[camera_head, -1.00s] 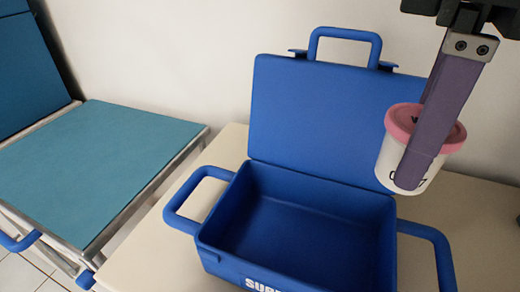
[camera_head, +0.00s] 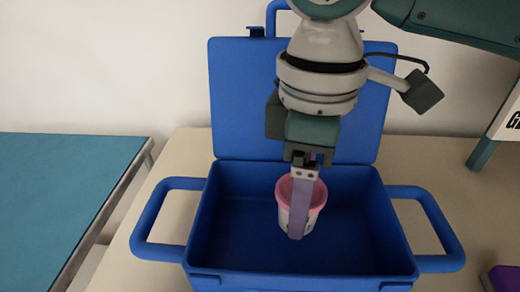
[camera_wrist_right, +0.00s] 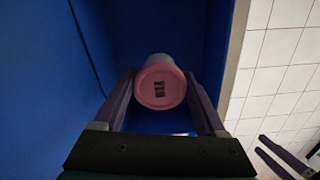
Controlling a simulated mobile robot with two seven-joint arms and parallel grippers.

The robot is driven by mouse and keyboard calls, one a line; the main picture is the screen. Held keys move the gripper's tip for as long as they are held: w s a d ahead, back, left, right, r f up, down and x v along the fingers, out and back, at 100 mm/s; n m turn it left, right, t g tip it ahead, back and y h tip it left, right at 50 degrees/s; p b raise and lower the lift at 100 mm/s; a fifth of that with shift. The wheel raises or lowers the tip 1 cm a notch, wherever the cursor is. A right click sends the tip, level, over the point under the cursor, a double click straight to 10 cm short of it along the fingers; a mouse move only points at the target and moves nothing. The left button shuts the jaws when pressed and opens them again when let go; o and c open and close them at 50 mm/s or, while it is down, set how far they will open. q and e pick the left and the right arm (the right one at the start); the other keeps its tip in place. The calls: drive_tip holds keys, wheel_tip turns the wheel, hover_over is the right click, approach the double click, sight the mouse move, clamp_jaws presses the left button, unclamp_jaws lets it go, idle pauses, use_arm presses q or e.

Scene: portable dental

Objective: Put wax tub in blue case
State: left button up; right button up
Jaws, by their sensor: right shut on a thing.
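The wax tub (camera_head: 311,207) is white with a pink lid. It is upright between the fingers of my right gripper (camera_head: 299,205), which is shut on it. In the head view the tub is over the middle of the case's inside. I cannot tell whether it touches the case floor.
The case has a loop handle on the left (camera_head: 150,225) and one on the right (camera_head: 445,235). The cream table (camera_head: 175,165) shows on both sides. A teal-topped bed (camera_head: 60,190) is at the left. A purple object (camera_head: 503,278) sits at the lower right.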

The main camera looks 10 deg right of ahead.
drive_tip(key=shift+f+b, duration=0.55)
drive_tip(key=shift+f, duration=1.95)
drive_tip(key=shift+f, duration=0.1)
drive_tip(key=o, duration=1.3)
drive_tip(key=shift+o, duration=0.2)
wheel_tip(320, 180, up, 12)
drive_tip(key=p, duration=0.2)
drive_tip(key=shift+p, duration=0.35)
